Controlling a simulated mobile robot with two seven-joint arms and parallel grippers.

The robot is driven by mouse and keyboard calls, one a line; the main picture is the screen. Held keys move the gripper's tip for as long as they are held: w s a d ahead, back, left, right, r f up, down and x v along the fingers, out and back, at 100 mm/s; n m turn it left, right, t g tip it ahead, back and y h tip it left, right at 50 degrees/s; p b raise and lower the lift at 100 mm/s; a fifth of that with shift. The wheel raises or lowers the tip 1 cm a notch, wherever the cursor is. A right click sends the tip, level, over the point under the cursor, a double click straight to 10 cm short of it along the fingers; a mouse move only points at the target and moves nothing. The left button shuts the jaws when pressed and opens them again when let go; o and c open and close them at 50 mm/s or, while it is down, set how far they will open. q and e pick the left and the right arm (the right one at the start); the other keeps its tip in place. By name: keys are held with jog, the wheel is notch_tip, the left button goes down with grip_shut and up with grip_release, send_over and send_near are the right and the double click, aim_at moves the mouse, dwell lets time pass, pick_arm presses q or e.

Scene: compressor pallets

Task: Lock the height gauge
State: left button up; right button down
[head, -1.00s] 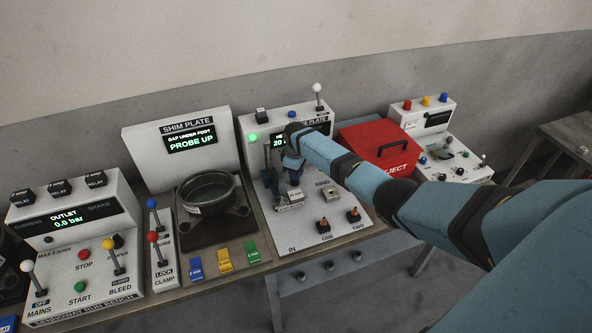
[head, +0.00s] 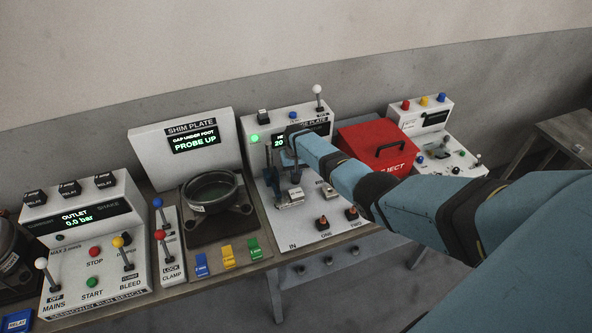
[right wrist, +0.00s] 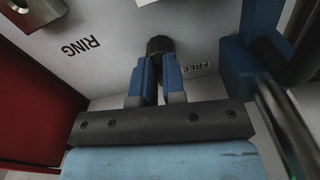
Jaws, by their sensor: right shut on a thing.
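The height gauge is the blue upright (head: 270,165) on the white sloping panel (head: 312,238). A partly covered green display (head: 279,142) shows behind it. My right gripper (head: 289,158) is at the gauge, its fingers mostly hidden by the wrist in the head view. In the right wrist view my right gripper (right wrist: 159,65) has its blue fingers shut on a dark knob (right wrist: 160,45). The word FREE is on the panel beside the knob. A blue part of the gauge (right wrist: 238,70) and a metal rod stand close to the right of the fingers. My left gripper is not in view.
A red reject box (head: 362,150) stands right of the gauge panel. The shim plate station with a dark round casting (head: 208,190) is at left. Blue, yellow and green tags (head: 228,257) lie in front. Levers (head: 160,235) stick up further left.

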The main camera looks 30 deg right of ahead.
jog(key=m, duration=0.5)
jog(key=shift+w+a, duration=0.1)
jog(key=m, duration=0.5)
dwell(0.4)
jog(key=c, duration=1.2)
grip_release()
notch_tip(320, 180, up, 14)
jog(key=shift+b, duration=0.3)
jog(key=shift+f, duration=0.1)
